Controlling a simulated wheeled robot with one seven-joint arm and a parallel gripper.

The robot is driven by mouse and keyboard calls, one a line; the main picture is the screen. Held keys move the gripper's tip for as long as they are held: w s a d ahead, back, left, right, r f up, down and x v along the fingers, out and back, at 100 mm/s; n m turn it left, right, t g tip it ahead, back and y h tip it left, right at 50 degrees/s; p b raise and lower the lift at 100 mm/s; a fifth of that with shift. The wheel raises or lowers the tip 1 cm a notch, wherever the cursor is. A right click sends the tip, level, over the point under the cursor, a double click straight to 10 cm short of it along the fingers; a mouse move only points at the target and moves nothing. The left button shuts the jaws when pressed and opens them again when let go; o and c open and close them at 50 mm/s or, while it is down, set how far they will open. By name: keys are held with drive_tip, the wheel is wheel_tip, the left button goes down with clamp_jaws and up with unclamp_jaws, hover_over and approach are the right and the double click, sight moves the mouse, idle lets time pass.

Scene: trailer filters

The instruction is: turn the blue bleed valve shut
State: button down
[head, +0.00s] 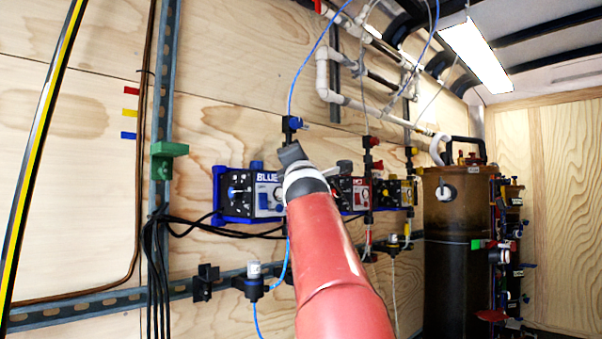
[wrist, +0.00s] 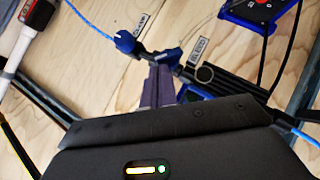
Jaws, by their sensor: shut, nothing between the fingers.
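The blue bleed valve assembly shows in the wrist view as a dark fitting with a round blue knob (wrist: 124,41) at its left end and a smaller blue piece (wrist: 168,55) further right. Small labels sit beside it; one seems to read BLEED (wrist: 198,49). In the head view the blue valve (head: 292,124) is on the blue line, just above the dark end of my arm. My gripper (wrist: 161,76) is shut and empty. Its fingertips lie right by the smaller blue piece; I cannot tell if they touch. The head view hides the fingers.
A blue-framed controller (head: 235,192) is on the wall left of my arm. A red controller (head: 350,192) and a yellow one (head: 393,192) are to the right. A brown tank (head: 455,250) stands further right. Black cables (head: 185,222) hang at left.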

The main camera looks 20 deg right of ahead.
wheel_tip(320, 180, up, 3)
drive_tip(key=m+g+p, duration=0.2)
drive_tip(key=m+p, duration=0.1)
drive_tip(key=p, duration=0.1)
drive_tip(key=m+g+p, duration=0.3)
drive_tip(key=m+p, duration=0.1)
drive_tip(key=p, duration=0.1)
drive_tip(key=shift+f+g, duration=0.15)
drive_tip(key=shift+g, duration=0.15)
drive_tip(key=shift+d+p, duration=0.1)
drive_tip(key=shift+p, duration=0.3)
drive_tip(key=shift+f, duration=0.1)
